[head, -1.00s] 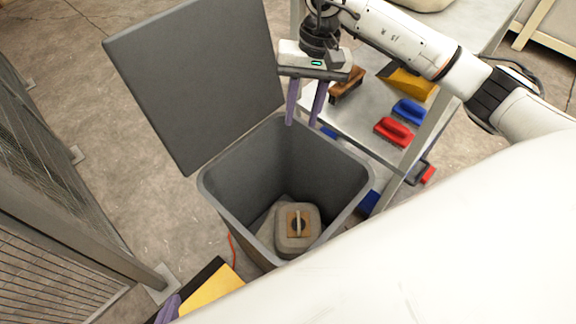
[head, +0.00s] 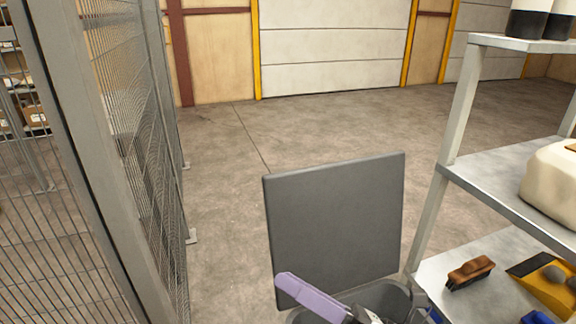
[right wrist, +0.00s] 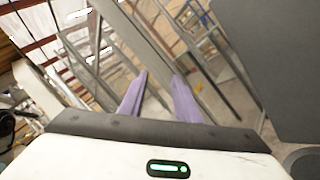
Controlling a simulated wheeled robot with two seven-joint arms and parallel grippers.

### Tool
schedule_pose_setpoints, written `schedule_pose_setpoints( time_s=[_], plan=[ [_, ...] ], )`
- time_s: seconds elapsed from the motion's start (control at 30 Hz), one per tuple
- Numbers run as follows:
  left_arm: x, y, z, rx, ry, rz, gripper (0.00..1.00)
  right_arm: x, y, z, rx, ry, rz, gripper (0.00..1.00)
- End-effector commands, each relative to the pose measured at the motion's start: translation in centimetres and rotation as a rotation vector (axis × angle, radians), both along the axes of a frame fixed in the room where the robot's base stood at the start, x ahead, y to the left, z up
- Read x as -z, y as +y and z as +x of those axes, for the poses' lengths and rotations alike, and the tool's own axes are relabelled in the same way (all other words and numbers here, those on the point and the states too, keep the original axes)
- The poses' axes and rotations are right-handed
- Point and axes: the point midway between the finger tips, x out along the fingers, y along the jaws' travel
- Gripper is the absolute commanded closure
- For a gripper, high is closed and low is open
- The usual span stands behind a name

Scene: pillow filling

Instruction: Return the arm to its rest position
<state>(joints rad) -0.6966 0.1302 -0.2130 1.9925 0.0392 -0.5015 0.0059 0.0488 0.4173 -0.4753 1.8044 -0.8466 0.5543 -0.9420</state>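My right gripper (head: 312,299) shows at the bottom middle of the head view, in front of the grey bin and its lid. Its purple finger points up and left, and the rest is cut off by the frame's edge. In the right wrist view, the two purple fingers of my right gripper (right wrist: 160,79) stand apart with nothing between them. My left gripper is not in view. The bin (head: 393,300) shows only its upper rim, and its inside is hidden. Its raised lid (head: 337,220) stands upright behind it.
A metal shelf (head: 490,165) stands at the right with a brown brush (head: 470,272), a yellow dustpan (head: 545,285) and a pale sack (head: 552,185). A wire mesh fence (head: 130,130) runs along the left. The floor (head: 310,130) behind the lid is clear.

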Motion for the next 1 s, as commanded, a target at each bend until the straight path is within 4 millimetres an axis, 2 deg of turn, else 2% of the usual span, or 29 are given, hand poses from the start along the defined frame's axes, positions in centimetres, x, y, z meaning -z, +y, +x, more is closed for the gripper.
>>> schedule_pose_setpoints(
  time_s=[0.03, 0.1, 0.17, 0.23, 0.3, 0.4, 0.5, 0.6, 0.7, 0.8, 1.0],
  plan=[
    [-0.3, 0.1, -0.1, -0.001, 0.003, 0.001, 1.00, 1.0, -1.7, 0.7, 0.093, 0.231, 0.163, 0.70],
    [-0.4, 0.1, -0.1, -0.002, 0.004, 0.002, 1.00, 3.8, -4.6, 1.5, 0.224, 0.549, 0.393, 0.70],
    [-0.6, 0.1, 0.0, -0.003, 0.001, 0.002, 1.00, 7.2, -7.3, 1.3, 0.336, 0.813, 0.589, 0.70],
    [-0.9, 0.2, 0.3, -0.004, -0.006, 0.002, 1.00, 11.4, -9.7, 0.1, 0.453, 1.073, 0.792, 0.70],
    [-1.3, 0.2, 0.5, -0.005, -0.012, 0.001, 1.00, 15.5, -11.6, -2.1, 0.562, 1.296, 0.976, 0.70],
    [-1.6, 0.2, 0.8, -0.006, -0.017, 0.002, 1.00, 20.5, -13.2, -6.0, 0.706, 1.558, 1.207, 0.70],
    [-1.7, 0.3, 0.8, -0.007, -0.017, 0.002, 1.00, 24.1, -14.0, -10.1, 0.828, 1.749, 1.390, 0.70],
    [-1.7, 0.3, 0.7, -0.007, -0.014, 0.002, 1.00, 26.3, -14.3, -13.2, 0.917, 1.872, 1.518, 0.70],
    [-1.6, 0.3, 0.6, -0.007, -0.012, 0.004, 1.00, 27.3, -14.3, -14.9, 0.966, 1.936, 1.588, 0.70],
    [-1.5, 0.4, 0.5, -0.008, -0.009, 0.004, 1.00, 27.7, -14.3, -15.5, 0.984, 1.959, 1.614, 0.70],
    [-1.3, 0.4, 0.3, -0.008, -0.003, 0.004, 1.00, 27.7, -14.3, -15.5, 0.984, 1.959, 1.612, 0.70]
  ],
)
